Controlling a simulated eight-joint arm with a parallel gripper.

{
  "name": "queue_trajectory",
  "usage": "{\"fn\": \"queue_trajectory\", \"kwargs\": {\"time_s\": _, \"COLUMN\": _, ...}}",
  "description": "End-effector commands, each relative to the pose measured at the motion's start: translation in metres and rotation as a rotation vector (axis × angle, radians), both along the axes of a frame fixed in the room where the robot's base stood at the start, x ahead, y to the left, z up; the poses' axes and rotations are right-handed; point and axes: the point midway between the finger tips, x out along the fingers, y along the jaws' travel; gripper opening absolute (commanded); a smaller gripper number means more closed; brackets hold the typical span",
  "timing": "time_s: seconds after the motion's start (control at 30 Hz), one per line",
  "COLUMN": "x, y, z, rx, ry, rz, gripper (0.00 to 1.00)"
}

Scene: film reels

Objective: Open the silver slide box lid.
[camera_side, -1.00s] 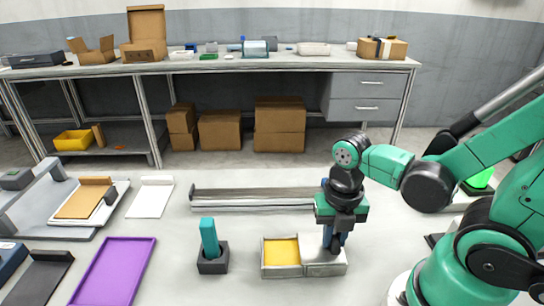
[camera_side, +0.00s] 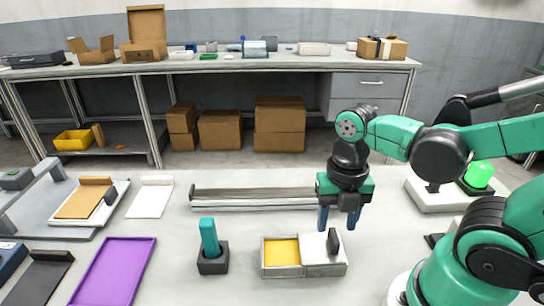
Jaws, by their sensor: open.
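The silver slide box (camera_side: 322,268) sits on the table in front of my arm. Its left part is uncovered and shows a yellow inside (camera_side: 282,252). The silver lid (camera_side: 314,249) lies over the right part, with a dark upright handle (camera_side: 333,241) on it. My gripper (camera_side: 337,219) is open and empty, pointing down just above and behind the handle. Its two blue fingers are apart, and I see no contact with the handle.
A teal block stands in a dark holder (camera_side: 213,262) left of the box. A long grey rail (camera_side: 250,200) lies behind. A purple tray (camera_side: 112,273) is at the left. A green dome light (camera_side: 479,175) is at the right. Table between purple tray and holder is clear.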

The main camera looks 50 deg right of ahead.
Motion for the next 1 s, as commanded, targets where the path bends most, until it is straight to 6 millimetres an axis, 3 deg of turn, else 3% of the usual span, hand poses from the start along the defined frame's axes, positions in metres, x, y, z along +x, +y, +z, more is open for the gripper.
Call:
{"fn": "queue_trajectory", "kwargs": {"time_s": 0.23, "x": -0.001, "y": 0.000, "z": 0.015, "rx": 0.000, "ry": 0.000, "rz": 0.000, "gripper": 0.49}}
{"fn": "queue_trajectory", "kwargs": {"time_s": 0.67, "x": 0.000, "y": 0.000, "z": 0.017, "rx": 0.000, "ry": -0.006, "rz": -0.018, "gripper": 0.49}}
{"fn": "queue_trajectory", "kwargs": {"time_s": 0.83, "x": 0.009, "y": 0.000, "z": 0.018, "rx": 0.009, "ry": -0.077, "rz": -0.286, "gripper": 0.49}}
{"fn": "queue_trajectory", "kwargs": {"time_s": 1.0, "x": 0.029, "y": 0.001, "z": 0.025, "rx": 0.092, "ry": -0.213, "rz": -0.835, "gripper": 0.49}}
